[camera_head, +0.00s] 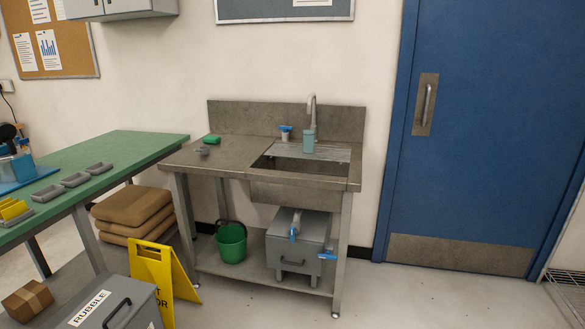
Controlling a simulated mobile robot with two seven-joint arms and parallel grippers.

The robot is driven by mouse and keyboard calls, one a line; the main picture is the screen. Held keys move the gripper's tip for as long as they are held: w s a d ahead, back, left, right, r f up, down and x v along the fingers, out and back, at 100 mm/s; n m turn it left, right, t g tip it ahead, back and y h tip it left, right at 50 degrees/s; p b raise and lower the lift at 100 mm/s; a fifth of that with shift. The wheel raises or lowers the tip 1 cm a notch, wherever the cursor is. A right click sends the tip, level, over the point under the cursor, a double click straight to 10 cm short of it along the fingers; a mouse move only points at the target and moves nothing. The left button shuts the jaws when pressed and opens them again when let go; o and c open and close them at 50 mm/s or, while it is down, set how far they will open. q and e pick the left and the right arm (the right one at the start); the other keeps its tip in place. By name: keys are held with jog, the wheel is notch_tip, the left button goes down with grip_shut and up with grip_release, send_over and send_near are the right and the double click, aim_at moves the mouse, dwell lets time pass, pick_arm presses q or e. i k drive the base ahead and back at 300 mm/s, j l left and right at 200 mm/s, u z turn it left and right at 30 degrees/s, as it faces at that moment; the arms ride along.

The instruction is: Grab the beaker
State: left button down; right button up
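A small teal cup (309,144), which looks like the beaker, stands upright at the back of the sink counter, just below the spout of the tap (311,108). It is small in the camera_head view, so I cannot tell whether it is empty. The grey metal sink unit (228,152) stands against the wall in the middle of the view. Neither of my grippers is in view.
A green sponge (211,139) and a small grey item (204,151) lie on the counter's left. A green table (125,150) stands left. A yellow floor sign (163,272) and rubble box (115,302) stand in front. Floor at right is clear before the blue door (480,130).

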aim_at(308, 133)
jog(key=i, duration=1.4)
jog(key=i+j+z, duration=0.1)
jog(key=i, duration=1.25)
